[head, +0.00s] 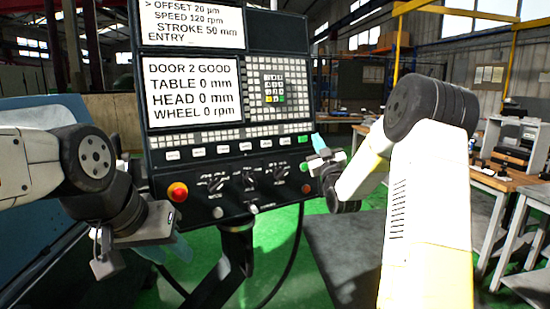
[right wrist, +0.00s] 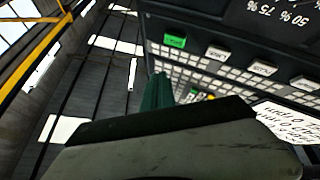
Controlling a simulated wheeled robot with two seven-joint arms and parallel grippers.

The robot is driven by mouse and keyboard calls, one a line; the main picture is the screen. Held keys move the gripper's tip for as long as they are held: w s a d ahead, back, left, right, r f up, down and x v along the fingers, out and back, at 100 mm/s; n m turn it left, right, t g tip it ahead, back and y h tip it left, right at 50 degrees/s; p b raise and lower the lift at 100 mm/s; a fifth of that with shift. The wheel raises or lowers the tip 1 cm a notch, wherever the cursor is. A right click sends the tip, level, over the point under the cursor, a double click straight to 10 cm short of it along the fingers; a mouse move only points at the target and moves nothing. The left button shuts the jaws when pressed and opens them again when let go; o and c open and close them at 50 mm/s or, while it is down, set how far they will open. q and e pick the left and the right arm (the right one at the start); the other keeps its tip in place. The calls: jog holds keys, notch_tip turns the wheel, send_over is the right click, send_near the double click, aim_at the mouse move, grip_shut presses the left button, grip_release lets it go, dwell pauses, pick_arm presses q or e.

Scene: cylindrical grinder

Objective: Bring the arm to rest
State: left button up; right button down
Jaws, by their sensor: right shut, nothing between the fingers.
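My right arm comes in from the right in the head view. Its gripper (head: 318,143) is beside the lower right edge of the control panel (head: 290,152), close to a green key (head: 303,139). In the right wrist view the green fingers (right wrist: 157,92) are together with nothing between them, and the green key (right wrist: 175,40) is in front of the panel's other keys. I cannot tell whether the fingers touch the panel. My left gripper (head: 135,255) hangs low at the left, below the panel's left corner. Its fingertips are unclear, and I see no object held in it.
The panel's screen (head: 192,92) reads DOOR 2 GOOD, TABLE 0 mm, HEAD 0 mm, WHEEL 0 rpm. A red stop button (head: 177,192) and knobs line its lower part. Wooden workbenches (head: 515,183) stand at the right. Green floor (head: 290,275) is open below the panel.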

jog(key=s+a+f+m+g, duration=0.1)
jog(key=s+g, duration=0.4)
jog(key=s, duration=0.9)
jog(key=s+a+f+m+g, duration=0.1)
jog(key=s+a+f+g, duration=0.3)
jog(key=s, duration=1)
jog(key=s+a+f+m+g, duration=0.2)
jog(key=s+f+g, duration=0.2)
jog(key=s+g, duration=0.4)
jog(key=s, duration=0.6)
jog(key=shift+s+a+f, duration=0.15)
jog(key=shift+a+f, duration=0.2)
jog(key=shift+a, duration=0.05)
